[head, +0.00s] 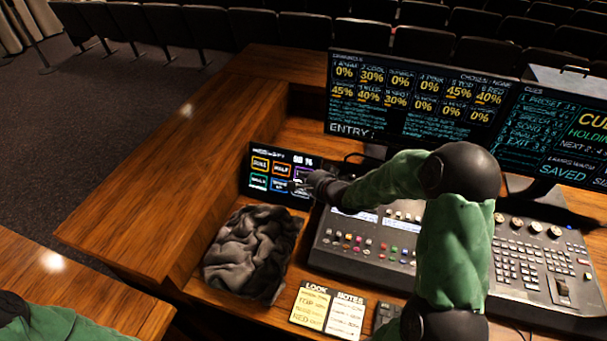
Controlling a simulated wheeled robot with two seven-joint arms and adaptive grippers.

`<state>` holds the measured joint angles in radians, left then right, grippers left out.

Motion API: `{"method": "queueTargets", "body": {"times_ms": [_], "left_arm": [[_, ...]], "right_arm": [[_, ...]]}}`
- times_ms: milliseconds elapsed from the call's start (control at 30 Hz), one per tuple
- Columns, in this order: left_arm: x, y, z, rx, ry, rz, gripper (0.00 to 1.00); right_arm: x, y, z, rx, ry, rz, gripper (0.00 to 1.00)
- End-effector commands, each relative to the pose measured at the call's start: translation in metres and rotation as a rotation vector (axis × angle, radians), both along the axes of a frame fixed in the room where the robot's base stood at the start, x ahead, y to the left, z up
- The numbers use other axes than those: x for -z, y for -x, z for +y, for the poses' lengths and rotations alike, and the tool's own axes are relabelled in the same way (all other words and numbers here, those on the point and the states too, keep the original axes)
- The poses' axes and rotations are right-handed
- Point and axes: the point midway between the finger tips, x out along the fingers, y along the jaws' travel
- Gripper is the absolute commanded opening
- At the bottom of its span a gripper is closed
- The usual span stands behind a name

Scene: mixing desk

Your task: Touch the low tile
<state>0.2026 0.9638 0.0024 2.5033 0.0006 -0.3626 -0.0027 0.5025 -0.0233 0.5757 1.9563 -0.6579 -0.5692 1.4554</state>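A small dark touch panel (257,189) stands tilted at the left of the desk and shows rows of outlined tiles. I cannot read which tile is labelled low. My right gripper (306,185) is at the panel's right side and covers part of the purple tile and the tiles below it. I cannot tell whether it touches the glass, or whether its fingers are open. My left gripper is not in view.
A crumpled dark cloth (250,250) lies in front of the panel. A mixing console (350,255) fills the desk to the right, under two large monitors (420,95). Note cards (328,308) lie at the front. The wooden ledge (165,185) at the left is clear.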

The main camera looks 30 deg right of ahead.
Motion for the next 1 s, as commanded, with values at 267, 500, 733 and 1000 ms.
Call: {"method": "queueTargets", "body": {"times_ms": [267, 500, 733, 1000], "left_arm": [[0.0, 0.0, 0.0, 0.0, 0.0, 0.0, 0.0], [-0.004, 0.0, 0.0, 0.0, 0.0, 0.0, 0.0], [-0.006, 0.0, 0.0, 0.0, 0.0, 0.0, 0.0], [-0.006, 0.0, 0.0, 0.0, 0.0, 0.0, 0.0]], "right_arm": [[0.0, 0.0, 0.0, 0.001, 0.0, -0.001, 0.0], [-0.004, 0.004, 0.005, 0.0, -0.001, 0.0, 0.0], [-0.007, 0.008, 0.01, 0.0, 0.0, 0.0, 0.0], [-0.007, 0.009, 0.01, 0.0, -0.001, 0.0, 0.0]]}}
